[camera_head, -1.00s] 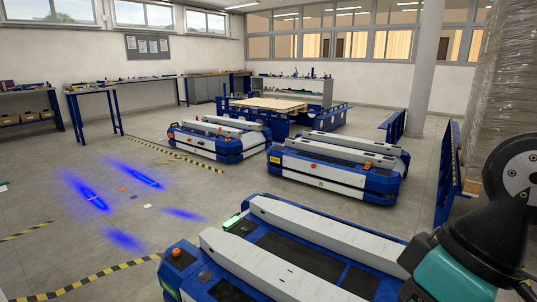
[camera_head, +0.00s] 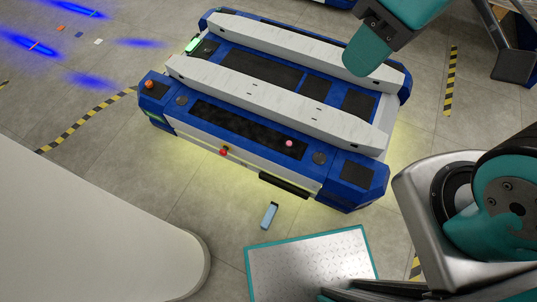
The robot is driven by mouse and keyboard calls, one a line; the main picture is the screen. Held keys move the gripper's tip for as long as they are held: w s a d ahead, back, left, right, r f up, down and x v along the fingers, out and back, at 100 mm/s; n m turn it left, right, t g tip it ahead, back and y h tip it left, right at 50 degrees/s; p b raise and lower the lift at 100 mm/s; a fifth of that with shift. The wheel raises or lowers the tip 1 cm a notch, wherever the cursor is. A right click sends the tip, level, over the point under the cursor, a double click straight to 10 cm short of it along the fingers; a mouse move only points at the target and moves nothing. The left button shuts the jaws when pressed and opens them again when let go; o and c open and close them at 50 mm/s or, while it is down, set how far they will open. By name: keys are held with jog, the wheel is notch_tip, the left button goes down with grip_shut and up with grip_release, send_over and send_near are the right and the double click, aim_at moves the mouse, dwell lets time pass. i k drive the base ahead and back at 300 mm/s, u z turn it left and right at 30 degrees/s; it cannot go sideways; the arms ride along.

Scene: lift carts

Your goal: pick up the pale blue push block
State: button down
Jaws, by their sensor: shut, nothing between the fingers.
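The pale blue push block (camera_head: 269,216) lies on the grey floor, a small oblong piece with a darker end. It is just in front of the near side of the blue and white lift cart (camera_head: 350,170), apart from it, and above the teal-edged metal plate (camera_head: 310,265) in the picture. Nothing touches the block from above. Teal and dark parts of my arm show at the top right and lower right. I cannot make out my gripper's fingers in this view.
The cart carries two long pale beams (camera_head: 270,100), a pink ball-like knob (camera_head: 289,143) and a red button (camera_head: 223,152). A large pale rounded surface fills the lower left. Floor between the cart and plate is open around the block. Striped tape (camera_head: 450,80) marks the floor at right.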

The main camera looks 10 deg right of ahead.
aim_at(266, 223)
jog(key=z, duration=0.05)
jog(key=k, duration=1.1)
jog(key=u, duration=0.9)
jog(key=k, duration=0.65)
jog(key=u, duration=0.15)
jog(key=i, duration=1.45)
jog(key=z, duration=0.45)
